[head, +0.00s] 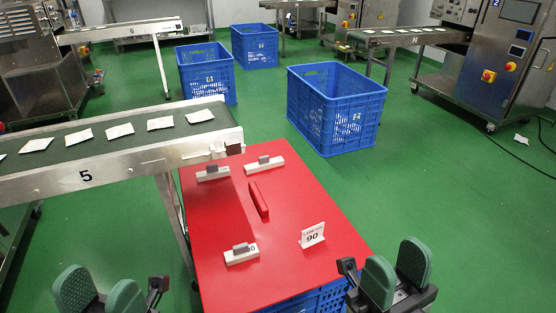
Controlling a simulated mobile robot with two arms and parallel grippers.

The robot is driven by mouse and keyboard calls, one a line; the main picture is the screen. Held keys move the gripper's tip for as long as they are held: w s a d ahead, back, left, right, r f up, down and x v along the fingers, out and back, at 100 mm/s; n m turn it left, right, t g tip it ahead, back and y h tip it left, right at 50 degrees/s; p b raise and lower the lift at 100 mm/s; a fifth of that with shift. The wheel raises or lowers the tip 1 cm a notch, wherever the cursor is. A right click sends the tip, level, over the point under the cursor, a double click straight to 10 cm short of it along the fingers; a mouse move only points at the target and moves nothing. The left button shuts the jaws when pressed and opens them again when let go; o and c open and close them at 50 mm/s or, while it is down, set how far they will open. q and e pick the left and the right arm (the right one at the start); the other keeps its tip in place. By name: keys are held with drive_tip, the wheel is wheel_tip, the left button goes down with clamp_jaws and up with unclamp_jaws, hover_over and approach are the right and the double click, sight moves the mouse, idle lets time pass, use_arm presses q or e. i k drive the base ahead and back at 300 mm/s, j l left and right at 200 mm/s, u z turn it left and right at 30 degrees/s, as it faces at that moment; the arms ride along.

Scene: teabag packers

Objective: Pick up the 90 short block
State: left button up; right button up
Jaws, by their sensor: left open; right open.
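A red board (290,205) lies on top of a blue crate. On its front left part is a white block with a grey top (241,254); its number is small and looks like 90 or 30. An upright white piece marked 90 (312,236) stands on the right part. Two similar white blocks with grey tops, one at the back left (212,174) and one at the back middle (264,163), sit further off. My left gripper (99,292) is open and empty, left of the board. My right gripper (396,273) is open and empty, right of the board's front corner.
A red raised bar (258,199) sits mid-board. Conveyor 5 (120,160), carrying several white packets, ends at the board's back left. Blue crates (336,108) stand on the green floor behind. The floor right of the board is clear.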

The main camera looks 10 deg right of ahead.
sight(242, 252)
drive_tip(key=i+l+u, duration=0.15)
drive_tip(key=l+u, duration=0.2)
drive_tip(key=i+l+u, duration=0.1)
drive_tip(key=l+u, duration=0.65)
drive_tip(key=l, duration=0.15)
